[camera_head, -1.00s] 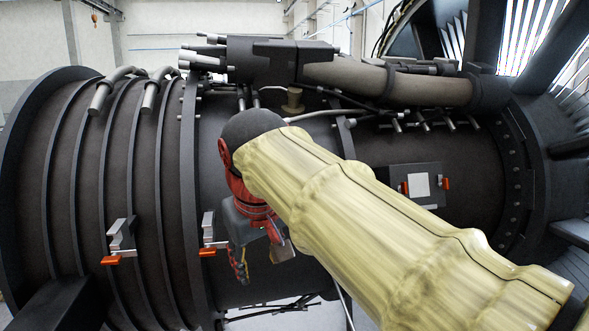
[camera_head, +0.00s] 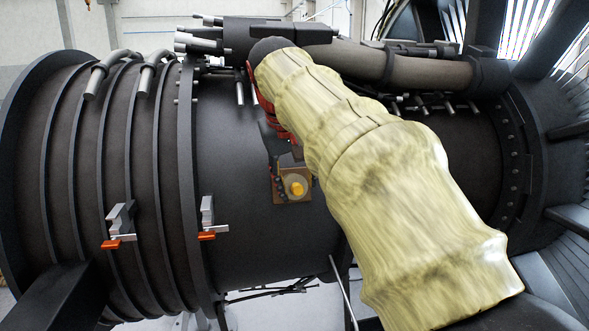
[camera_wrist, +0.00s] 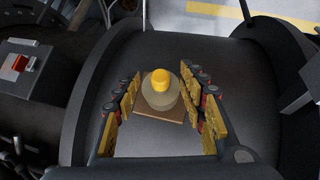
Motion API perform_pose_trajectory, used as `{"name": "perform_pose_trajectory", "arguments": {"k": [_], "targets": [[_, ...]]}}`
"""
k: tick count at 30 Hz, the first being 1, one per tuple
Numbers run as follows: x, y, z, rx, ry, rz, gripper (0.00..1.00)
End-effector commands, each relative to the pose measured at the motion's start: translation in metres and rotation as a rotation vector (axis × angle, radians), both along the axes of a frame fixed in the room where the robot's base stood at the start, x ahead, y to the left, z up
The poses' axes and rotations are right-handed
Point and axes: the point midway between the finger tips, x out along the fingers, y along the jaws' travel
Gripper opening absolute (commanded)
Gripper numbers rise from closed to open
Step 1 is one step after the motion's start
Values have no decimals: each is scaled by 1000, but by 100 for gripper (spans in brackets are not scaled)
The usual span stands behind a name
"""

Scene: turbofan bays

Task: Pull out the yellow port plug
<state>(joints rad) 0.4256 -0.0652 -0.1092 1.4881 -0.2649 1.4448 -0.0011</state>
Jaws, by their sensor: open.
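The yellow port plug (camera_head: 297,188) sits on a round beige collar over a square brown plate (camera_head: 278,198) on the dark engine casing. In the wrist view, the plug (camera_wrist: 161,79) lies near the middle, above the brown plate (camera_wrist: 158,115). My gripper (camera_wrist: 161,74) is open and empty, with its yellow-padded fingers on the left and right of the plug and collar. The depth between fingertips and plug is hard to judge. In the head view, my gripper (camera_head: 284,157) is partly hidden by my arm and shows just above the plug.
Two latches with orange handles (camera_head: 118,226) (camera_head: 208,218) stick out from the casing at the left. A thick duct (camera_head: 390,80) and pipes run along the top. The wrist view shows a panel with a red latch (camera_wrist: 20,65) at the left.

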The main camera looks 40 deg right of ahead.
Motion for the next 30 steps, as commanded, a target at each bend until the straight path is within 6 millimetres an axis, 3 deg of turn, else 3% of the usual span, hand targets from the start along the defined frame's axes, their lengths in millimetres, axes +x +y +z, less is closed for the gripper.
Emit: {"name": "perform_pose_trajectory", "arguments": {"k": [6,14,30], "targets": [[3,-6,-13,0,-1,0,42],[3,-6,-15,0,-1,0,42],[3,-6,-14,0,-1,0,12]]}}
